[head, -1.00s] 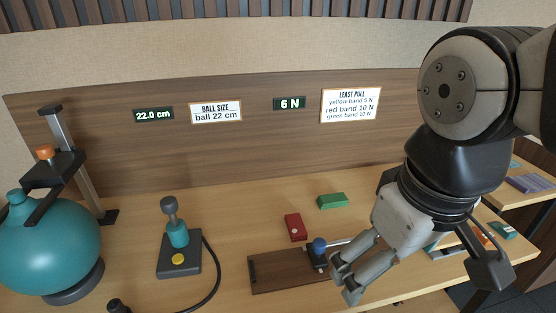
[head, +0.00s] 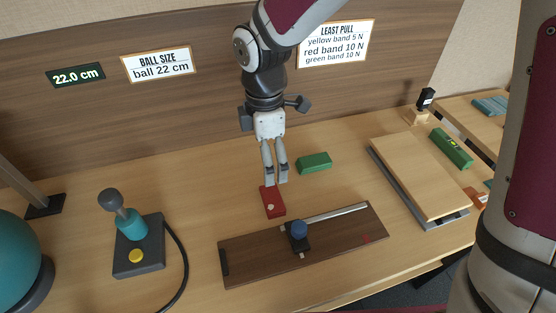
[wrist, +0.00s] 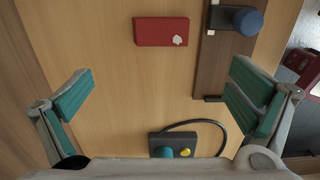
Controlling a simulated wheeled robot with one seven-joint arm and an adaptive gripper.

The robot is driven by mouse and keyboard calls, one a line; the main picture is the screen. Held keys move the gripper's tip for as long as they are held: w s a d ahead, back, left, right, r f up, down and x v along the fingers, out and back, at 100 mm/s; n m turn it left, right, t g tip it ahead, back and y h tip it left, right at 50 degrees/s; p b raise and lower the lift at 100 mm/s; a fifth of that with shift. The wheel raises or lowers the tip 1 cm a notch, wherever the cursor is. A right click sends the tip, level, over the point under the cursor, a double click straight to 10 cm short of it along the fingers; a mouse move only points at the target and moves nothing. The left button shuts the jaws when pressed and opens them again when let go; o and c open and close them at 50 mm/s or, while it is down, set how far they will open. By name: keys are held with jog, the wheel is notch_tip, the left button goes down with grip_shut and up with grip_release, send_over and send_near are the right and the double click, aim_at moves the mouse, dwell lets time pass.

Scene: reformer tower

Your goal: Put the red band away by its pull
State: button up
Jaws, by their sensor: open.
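The red band (head: 272,202) is a flat red block with a small pale mark, lying on the table just behind the dark wooden board (head: 335,256). It also shows in the wrist view (wrist: 161,31), at the top, between the fingers' lines but beyond them. My gripper (head: 276,183) points down near the red band's far end, in the head view. In the wrist view its fingers (wrist: 165,92) are spread wide with nothing between them. Its height above the table is hard to tell. A sign (head: 336,43) reads red band 10 N.
A green block (head: 314,163) lies right of my gripper. The board carries a blue-knobbed slider (head: 299,234) and a metal rail. A joystick box (head: 138,245) with a cable stands left, beside a teal ball (head: 15,270). A raised wooden platform (head: 418,175) stands right.

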jog(key=b, duration=0.2)
send_over(269, 197)
notch_tip(269, 197, down, 8)
jog(key=shift+w+r, duration=0.1)
jog(key=shift+w, duration=0.05)
jog(key=shift+f+b, duration=0.3)
jog(key=shift+f, duration=2.8)
jog(key=c, duration=1.1)
jog(key=shift+r, duration=0.15)
